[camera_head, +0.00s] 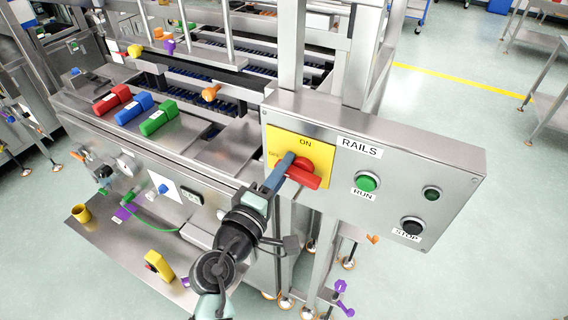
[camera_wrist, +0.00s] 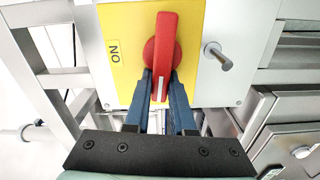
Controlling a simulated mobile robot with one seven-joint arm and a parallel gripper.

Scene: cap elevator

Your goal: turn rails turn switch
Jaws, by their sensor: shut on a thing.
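The red rotary switch (camera_head: 305,178) sits on a yellow plate (camera_head: 320,152) on the panel labelled RAILS. Its handle lies crosswise, sloping down to the right in the head view, and does not point at the ON label above it. In the wrist view the red handle (camera_wrist: 164,40) stands upright in the picture, with a white mark on its near end and ON to its left. My gripper (camera_head: 284,168) has its blue fingers on both sides of the handle's near end. In the wrist view my gripper (camera_wrist: 160,85) is shut on that end.
A green RUN button (camera_head: 367,181) and a black STOP button (camera_head: 412,225) are on the same panel to the right. A metal peg (camera_wrist: 217,56) sticks out beside the yellow plate. Red, blue and green handles (camera_head: 158,118) lie on the machine at left.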

